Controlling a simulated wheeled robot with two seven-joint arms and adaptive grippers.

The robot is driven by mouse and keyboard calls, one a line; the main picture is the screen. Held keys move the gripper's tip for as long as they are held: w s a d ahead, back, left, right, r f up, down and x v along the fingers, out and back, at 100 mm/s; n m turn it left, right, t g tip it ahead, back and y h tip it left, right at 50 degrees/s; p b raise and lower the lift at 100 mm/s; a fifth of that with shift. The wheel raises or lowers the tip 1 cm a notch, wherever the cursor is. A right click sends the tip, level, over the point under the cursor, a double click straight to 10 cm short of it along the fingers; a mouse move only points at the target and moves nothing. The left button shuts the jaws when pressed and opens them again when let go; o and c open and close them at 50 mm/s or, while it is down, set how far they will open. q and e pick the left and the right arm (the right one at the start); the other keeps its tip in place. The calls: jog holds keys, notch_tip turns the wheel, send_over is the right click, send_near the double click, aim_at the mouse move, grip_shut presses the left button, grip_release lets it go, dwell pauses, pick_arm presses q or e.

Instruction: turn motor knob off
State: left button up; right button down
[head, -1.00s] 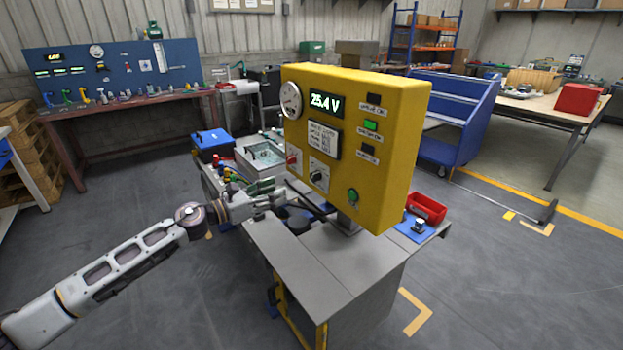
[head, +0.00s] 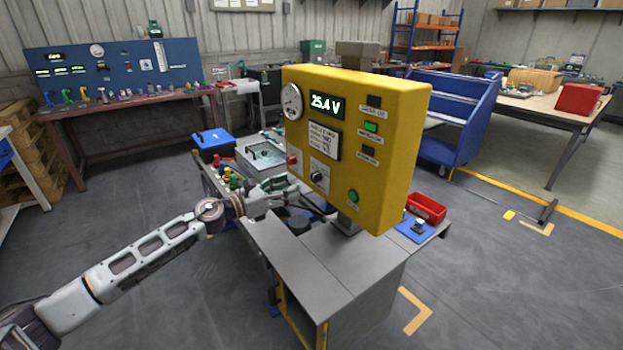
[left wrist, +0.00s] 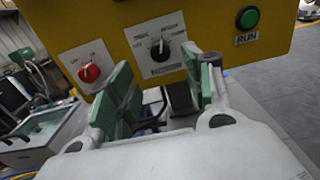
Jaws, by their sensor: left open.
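The yellow control box (head: 385,135) stands on a grey bench top. On its front face are a black selector knob (head: 317,176) with a white pointer and a red knob (head: 293,160). In the left wrist view the black knob (left wrist: 160,48) is at top centre with its pointer roughly upward, and the red knob (left wrist: 89,72) is to its left. Their labels are too small to read, so I cannot tell which is the motor knob. My left gripper (left wrist: 162,88) is open and empty, with green-padded fingers, just below and in front of the black knob. My right gripper is out of view.
A green RUN button (left wrist: 247,18) is right of the black knob. The box also carries a lit 25.4 V display (head: 326,104) and a round gauge (head: 291,101). A red bin (head: 426,208) is to the right.

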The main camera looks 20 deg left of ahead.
aim_at(312, 178)
pick_arm(q)
jog(key=shift+p+x, duration=0.35)
jog(key=shift+x, duration=3.65)
jog(key=shift+w+d+p, duration=0.35)
jog(key=shift+w+d, duration=0.1)
jog(key=shift+w, duration=0.1)
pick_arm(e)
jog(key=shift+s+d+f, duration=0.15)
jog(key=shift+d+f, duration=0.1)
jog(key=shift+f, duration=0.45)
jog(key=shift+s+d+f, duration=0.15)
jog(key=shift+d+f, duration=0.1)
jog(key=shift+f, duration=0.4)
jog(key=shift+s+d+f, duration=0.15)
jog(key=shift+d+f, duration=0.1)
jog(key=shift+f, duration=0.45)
pick_arm(q)
jog(key=shift+c, duration=0.3)
jog(key=c, duration=1)
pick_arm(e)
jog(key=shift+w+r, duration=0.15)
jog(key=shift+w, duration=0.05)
